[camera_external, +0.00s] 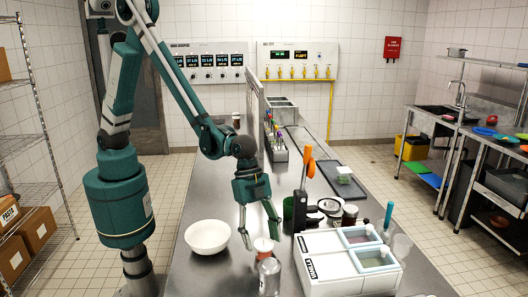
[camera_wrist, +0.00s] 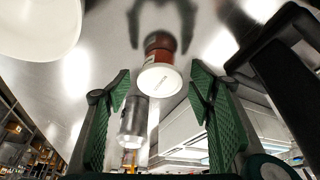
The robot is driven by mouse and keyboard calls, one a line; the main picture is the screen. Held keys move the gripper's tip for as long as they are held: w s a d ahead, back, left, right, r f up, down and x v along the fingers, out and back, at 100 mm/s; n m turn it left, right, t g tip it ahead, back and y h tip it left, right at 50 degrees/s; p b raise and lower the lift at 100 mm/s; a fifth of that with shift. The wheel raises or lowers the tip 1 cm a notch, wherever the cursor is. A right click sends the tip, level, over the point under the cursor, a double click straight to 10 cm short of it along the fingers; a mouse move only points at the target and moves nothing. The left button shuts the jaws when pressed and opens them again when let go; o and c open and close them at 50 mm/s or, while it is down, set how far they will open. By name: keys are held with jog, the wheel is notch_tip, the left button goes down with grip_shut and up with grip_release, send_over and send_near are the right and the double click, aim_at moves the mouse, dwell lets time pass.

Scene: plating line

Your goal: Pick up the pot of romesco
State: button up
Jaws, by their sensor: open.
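A small red-brown pot with a white lid (camera_wrist: 158,80) stands on the steel counter in the wrist view; I take it for the pot of romesco. My gripper (camera_external: 262,241) is open and points down, a finger on either side of the pot. In the wrist view the fingers of my gripper (camera_wrist: 160,76) stand apart, with the pot between and beyond them and visible gaps on both sides.
A clear bottle (camera_external: 270,279) stands close in front of the pot, also in the wrist view (camera_wrist: 133,122). A white bowl (camera_external: 208,236) is to the left. A white lidded container unit (camera_external: 325,262) and a dark stand with an orange handle (camera_external: 301,195) crowd the right.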

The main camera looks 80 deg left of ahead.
jog(key=shift+x, duration=1.25)
jog(key=c, duration=0.9)
